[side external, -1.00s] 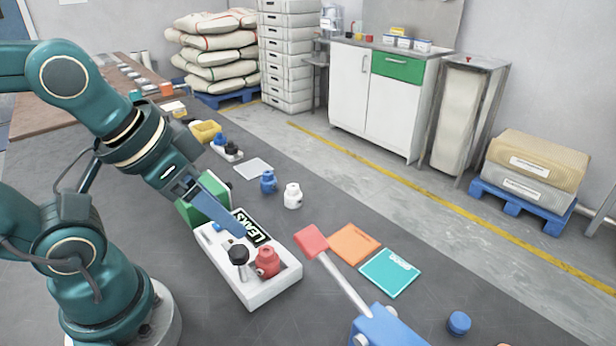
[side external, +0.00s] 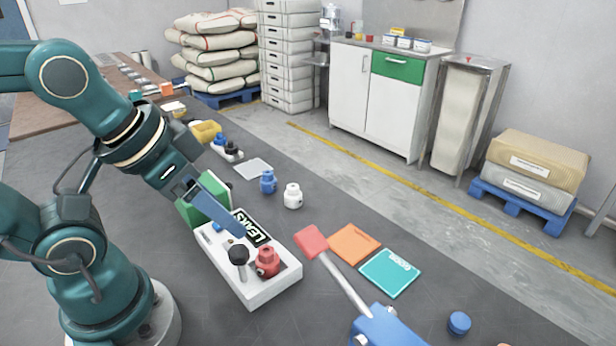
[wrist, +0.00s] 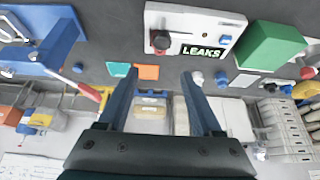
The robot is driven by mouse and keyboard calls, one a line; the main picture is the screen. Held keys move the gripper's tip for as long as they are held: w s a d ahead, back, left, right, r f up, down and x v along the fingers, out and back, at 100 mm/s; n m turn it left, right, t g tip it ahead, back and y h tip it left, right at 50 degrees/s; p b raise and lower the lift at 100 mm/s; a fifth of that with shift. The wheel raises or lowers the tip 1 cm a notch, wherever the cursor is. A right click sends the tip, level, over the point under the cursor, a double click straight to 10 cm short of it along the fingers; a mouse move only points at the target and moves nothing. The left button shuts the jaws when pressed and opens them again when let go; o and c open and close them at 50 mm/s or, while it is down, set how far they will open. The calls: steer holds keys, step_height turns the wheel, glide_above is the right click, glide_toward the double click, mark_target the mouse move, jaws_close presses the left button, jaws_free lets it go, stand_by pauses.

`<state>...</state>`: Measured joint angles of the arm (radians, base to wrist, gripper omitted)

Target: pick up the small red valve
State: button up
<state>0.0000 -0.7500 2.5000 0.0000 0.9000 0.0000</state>
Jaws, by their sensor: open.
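The small red valve (side external: 267,262) stands upright at the near right part of a white tray (side external: 285,284) labelled LEAKS, right of a black-knobbed part (side external: 239,257). My gripper (side external: 240,233) is above the tray, up and left of the red valve and apart from it. In the wrist view my gripper (wrist: 160,74) has its two fingers wide apart with nothing between them. The tray (wrist: 236,20) lies beyond the fingertips at the top of that view, where the black knob (wrist: 162,40) shows and the red valve is hard to make out.
A green block (side external: 204,200) stands behind the tray. Blue (side external: 268,182) and white (side external: 293,197) valves stand beyond it. Right of the tray are a red-ended lever (side external: 312,241) on a blue base (side external: 392,328), and orange (side external: 354,243) and teal (side external: 390,272) plates.

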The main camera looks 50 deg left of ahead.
steer(key=c, duration=0.3)
steer(key=shift+s, duration=0.1)
